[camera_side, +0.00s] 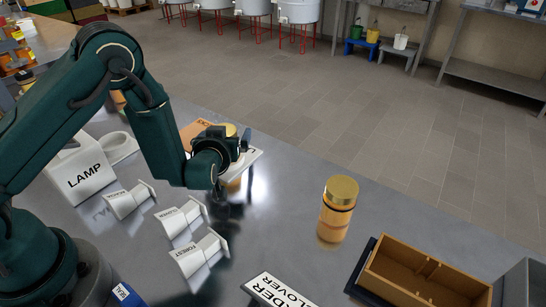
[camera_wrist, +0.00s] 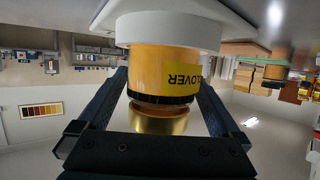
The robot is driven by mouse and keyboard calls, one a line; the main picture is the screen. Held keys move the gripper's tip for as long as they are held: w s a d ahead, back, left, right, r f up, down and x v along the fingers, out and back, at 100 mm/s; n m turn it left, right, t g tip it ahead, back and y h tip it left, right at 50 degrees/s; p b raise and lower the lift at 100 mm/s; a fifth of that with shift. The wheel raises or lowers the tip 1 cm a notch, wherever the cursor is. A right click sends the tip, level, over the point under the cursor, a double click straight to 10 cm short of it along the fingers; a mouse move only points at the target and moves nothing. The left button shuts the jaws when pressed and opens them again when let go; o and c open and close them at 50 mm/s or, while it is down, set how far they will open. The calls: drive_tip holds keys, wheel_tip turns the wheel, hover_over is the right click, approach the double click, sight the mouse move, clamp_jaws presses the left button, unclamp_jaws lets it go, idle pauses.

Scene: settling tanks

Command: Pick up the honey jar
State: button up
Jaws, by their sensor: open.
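A honey jar with amber honey, a gold lid and a yellow label partly reading "LOVER" (camera_wrist: 163,72) fills the middle of the wrist view, which appears upside down. It stands on a white round base (camera_wrist: 168,32). My open gripper (camera_wrist: 163,88) has one finger on each side of this jar, with no clear grip on it. In the side view my gripper (camera_side: 228,182) is at the jar, mostly hiding it; its gold lid (camera_side: 231,129) shows behind the wrist. Another amber jar with a gold lid (camera_side: 337,208) stands alone on the grey table, to the right.
A white box marked LAMP (camera_side: 80,172) and several white name stands (camera_side: 180,220) are on the left of the table. A wooden divided box (camera_side: 415,276) and a lettered white card (camera_side: 278,291) lie at the front right. Bare table lies between my gripper and the lone jar.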

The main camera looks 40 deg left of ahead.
drive_tip(key=shift+c, duration=0.3)
drive_tip(key=c, duration=1.5)
clamp_jaws()
drive_tip(key=shift+r, duration=0.15)
